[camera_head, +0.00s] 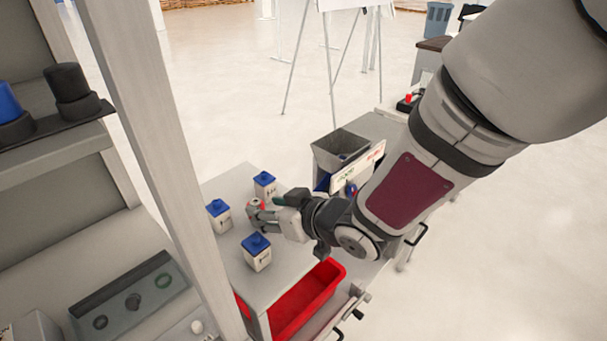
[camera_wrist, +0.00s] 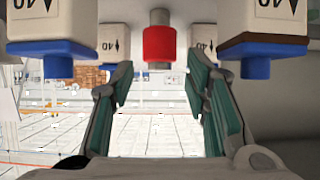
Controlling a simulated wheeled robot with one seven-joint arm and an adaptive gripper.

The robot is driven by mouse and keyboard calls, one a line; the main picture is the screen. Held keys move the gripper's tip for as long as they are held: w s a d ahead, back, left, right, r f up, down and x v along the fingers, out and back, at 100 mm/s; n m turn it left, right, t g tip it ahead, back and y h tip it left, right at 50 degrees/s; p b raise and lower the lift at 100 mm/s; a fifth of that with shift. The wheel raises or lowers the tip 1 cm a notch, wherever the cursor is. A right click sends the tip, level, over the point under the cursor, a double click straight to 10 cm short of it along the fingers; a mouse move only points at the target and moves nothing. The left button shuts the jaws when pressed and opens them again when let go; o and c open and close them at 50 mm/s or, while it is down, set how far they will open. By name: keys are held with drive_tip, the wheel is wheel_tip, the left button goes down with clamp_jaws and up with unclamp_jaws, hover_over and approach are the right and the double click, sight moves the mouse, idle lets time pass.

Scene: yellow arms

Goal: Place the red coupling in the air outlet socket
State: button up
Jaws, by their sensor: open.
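The red coupling (camera_wrist: 159,43) shows in the wrist view as a short red cylinder on a grey stem, at upper centre. In the head view a small bit of red (camera_head: 257,204) shows at my gripper's tips. My gripper (camera_wrist: 160,75) is open, with its green-padded fingers to the left and right of the coupling's line and a gap between. It holds nothing visible. In the head view my gripper (camera_head: 257,213) is low over the grey table top among the blue-capped bottles. I cannot make out the air outlet socket.
White bottles with blue caps stand around my gripper: one behind (camera_head: 265,185), one left (camera_head: 219,215), one in front (camera_head: 257,253). A red bin (camera_head: 310,300) is under the table edge. A grey open container (camera_head: 340,150) stands behind. A shelf post (camera_head: 165,130) rises at left.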

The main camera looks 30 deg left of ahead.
sight(255, 204)
drive_tip(key=shift+x, duration=3.05)
drive_tip(key=shift+c, duration=0.6)
clamp_jaws()
